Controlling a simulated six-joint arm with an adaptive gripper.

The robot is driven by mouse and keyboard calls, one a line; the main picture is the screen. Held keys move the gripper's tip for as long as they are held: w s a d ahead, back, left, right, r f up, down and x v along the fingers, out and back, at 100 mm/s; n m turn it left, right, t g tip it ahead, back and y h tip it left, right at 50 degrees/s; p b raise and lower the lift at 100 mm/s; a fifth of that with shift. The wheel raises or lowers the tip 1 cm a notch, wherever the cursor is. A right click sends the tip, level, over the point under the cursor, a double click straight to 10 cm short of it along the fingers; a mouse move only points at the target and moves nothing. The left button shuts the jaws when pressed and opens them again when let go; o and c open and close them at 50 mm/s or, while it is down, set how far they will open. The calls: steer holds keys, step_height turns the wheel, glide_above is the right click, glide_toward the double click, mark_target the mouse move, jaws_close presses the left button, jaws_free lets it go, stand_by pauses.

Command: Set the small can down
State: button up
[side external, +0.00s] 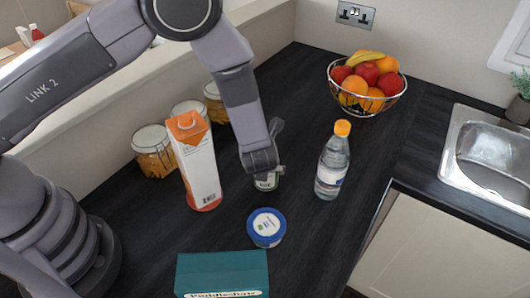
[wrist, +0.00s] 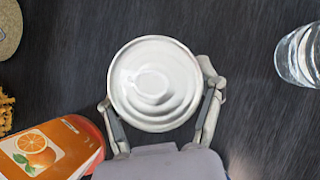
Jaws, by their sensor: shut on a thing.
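The small can (wrist: 156,82) shows from above in the wrist view, with its silver lid between my two fingers. In the side external view the small can (side external: 266,183) is mostly hidden behind my gripper, and only its lower part with a pale and green label shows. My gripper (side external: 266,170) points down over the dark worktop and is shut on the can. The fingers also show in the wrist view (wrist: 160,112), one on each side of the can. The can looks upright and low over the worktop (side external: 300,250); I cannot tell whether its base touches.
A juice carton (side external: 196,165) stands close on the left, a water bottle (side external: 333,162) on the right. A blue-lidded tub (side external: 266,227) and a teal box (side external: 222,273) are in front. Glass jars (side external: 154,152), a fruit bowl (side external: 367,85) and a sink (side external: 490,155) lie further off.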

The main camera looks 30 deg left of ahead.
steer(key=o, duration=1.2)
steer(key=shift+f, duration=0.1)
steer(key=shift+o, duration=0.2)
steer(key=v, duration=1.2)
